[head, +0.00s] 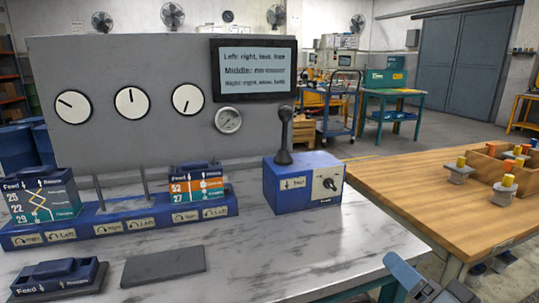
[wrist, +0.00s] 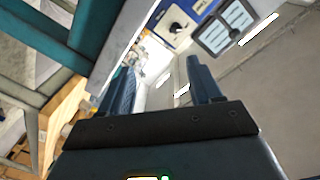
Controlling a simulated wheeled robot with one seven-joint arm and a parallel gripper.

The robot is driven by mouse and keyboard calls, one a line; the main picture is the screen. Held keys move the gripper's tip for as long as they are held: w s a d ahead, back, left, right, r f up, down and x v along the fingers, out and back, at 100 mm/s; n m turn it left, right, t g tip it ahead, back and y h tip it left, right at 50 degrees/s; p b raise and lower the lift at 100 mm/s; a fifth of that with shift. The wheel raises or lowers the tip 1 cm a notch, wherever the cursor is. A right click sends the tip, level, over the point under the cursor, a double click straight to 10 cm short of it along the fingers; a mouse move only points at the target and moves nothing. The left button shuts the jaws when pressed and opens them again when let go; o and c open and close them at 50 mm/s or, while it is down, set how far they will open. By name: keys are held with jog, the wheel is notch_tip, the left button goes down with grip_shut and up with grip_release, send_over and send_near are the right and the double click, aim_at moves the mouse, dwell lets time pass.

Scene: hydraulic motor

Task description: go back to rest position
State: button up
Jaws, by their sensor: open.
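My gripper (wrist: 163,82) shows in the wrist view with its two dark blue fingers apart and nothing between them. In the head view, a blue-grey part of my arm enters at the bottom right corner, beside the grey worktable (head: 300,250). I cannot tell the fingers apart there. On the worktable stand a grey panel (head: 150,130) with three dials, a blue lever box (head: 295,190) and a blue base (head: 140,220) carrying two labelled modules. My gripper touches none of these in view.
A third blue module (head: 60,280) and a dark grey plate (head: 163,266) lie at the table front. A wooden table (head: 400,185) with a wooden tray and several capped parts is at the right. Floor shows between the tables. The wrist view is steeply tilted.

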jog(key=s+f+g+h+p, duration=0.1)
jog(key=s+f+h+p, duration=0.15)
jog(key=s, duration=0.75)
jog(key=s+f+h+p, duration=0.2)
jog(key=s+p, duration=0.1)
jog(key=s, duration=0.6)
jog(key=s+a+r+n+p, duration=0.1)
jog(key=s+r, duration=0.4)
jog(key=s, duration=0.5)
jog(key=s+a+r+n+g+p, duration=0.1)
jog(key=s+r+n+p, duration=0.3)
jog(key=s, duration=0.6)
jog(key=shift+r+n, duration=0.3)
jog(key=shift+r, duration=0.15)
